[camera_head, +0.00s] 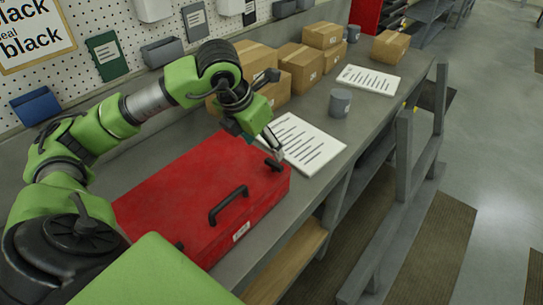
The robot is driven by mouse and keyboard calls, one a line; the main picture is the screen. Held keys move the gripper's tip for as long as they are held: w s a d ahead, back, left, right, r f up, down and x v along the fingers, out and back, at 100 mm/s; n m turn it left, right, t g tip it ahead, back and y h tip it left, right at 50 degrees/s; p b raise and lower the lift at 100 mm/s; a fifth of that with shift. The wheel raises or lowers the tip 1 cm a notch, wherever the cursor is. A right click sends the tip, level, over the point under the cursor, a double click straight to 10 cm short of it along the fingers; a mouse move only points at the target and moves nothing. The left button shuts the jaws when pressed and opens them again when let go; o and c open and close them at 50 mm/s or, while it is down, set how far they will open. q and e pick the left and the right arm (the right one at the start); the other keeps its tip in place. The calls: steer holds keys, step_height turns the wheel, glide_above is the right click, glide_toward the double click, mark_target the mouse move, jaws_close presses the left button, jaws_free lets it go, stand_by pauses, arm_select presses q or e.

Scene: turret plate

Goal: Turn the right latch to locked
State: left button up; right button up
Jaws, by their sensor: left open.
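A red toolbox (185,180) lies closed on the grey workbench, with a black handle (229,203) on its front. The right latch (273,165) is a small dark piece near the box's right front corner. A second dark latch (180,246) shows at the left, partly hidden by my green body. My left gripper (273,150) is open, reaching down over the box's right end with its fingertips at or just above the right latch. I cannot tell whether they touch it, nor how the latch is turned. My right gripper is not in view.
A printed sheet (312,143) lies just right of the box. A grey mug (340,103), another sheet (368,80) and several cardboard boxes (299,62) stand farther back. A pegboard wall (85,30) is behind the bench. Open floor (490,150) lies to the right.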

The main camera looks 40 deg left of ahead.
mark_target(273, 163)
arm_select(q)
steer(key=p+x, duration=0.2)
steer(key=x, duration=0.5)
steer(key=shift+w+f, duration=0.15)
steer(key=shift+f, duration=0.05)
steer(key=shift+w+f, duration=0.2)
steer(key=shift+f, duration=0.35)
steer(key=c, duration=1.1)
